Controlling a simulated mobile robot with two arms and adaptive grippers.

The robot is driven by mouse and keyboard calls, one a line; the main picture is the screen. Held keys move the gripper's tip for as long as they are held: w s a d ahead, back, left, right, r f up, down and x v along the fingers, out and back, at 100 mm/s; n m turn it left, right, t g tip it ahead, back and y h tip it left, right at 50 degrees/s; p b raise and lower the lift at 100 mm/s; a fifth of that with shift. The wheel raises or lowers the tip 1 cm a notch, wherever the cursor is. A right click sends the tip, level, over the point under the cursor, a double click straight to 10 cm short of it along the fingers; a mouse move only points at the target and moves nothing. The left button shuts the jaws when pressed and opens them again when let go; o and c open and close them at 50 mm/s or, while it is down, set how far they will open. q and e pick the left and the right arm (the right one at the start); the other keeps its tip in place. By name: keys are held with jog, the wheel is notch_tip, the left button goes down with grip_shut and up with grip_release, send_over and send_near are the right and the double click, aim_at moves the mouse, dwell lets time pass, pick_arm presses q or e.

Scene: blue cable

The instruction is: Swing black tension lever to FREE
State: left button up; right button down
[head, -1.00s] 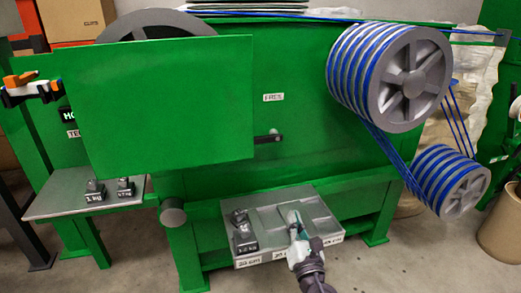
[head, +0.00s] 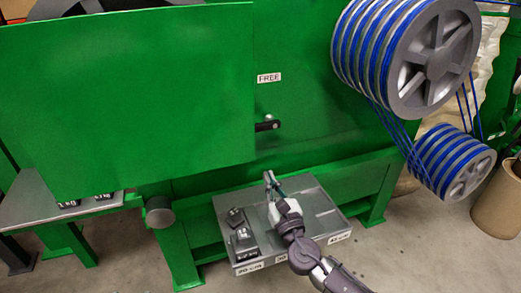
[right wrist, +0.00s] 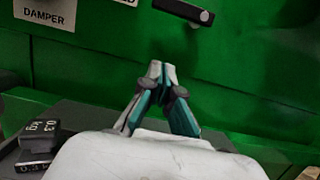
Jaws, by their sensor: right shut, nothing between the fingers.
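The black tension lever (head: 267,125) sticks out from the green machine face, with a grey round knob near its right end. It also shows at the top of the right wrist view (right wrist: 184,10). The white FREE label (head: 269,78) is above the lever. Much of the lever's left part is hidden behind the large green panel. My right gripper (head: 270,178) is below the lever, apart from it, over the tray. In the right wrist view its fingertips (right wrist: 161,68) meet, with nothing between them. My left gripper is out of view.
The large green panel (head: 125,95) stands out just left of the lever. A grey tray (head: 325,220) with black weights (head: 240,230) lies below. Blue-cabled pulleys (head: 425,70) stand at right.

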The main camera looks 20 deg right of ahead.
aim_at(261, 124)
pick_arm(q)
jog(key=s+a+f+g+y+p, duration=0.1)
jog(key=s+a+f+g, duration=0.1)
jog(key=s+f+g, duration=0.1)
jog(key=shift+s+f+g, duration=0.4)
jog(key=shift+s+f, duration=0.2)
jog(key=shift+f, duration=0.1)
pick_arm(e)
jog(key=shift+w+a+r, duration=0.1)
jog(key=shift+w+r, duration=0.95)
jog(key=shift+w, duration=0.5)
jog(key=shift+w+r, duration=1.1)
jog(key=shift+w, duration=0.5)
jog(key=shift+w+a+r, duration=0.1)
jog(key=shift+w+r, duration=0.95)
jog(key=shift+w, duration=0.5)
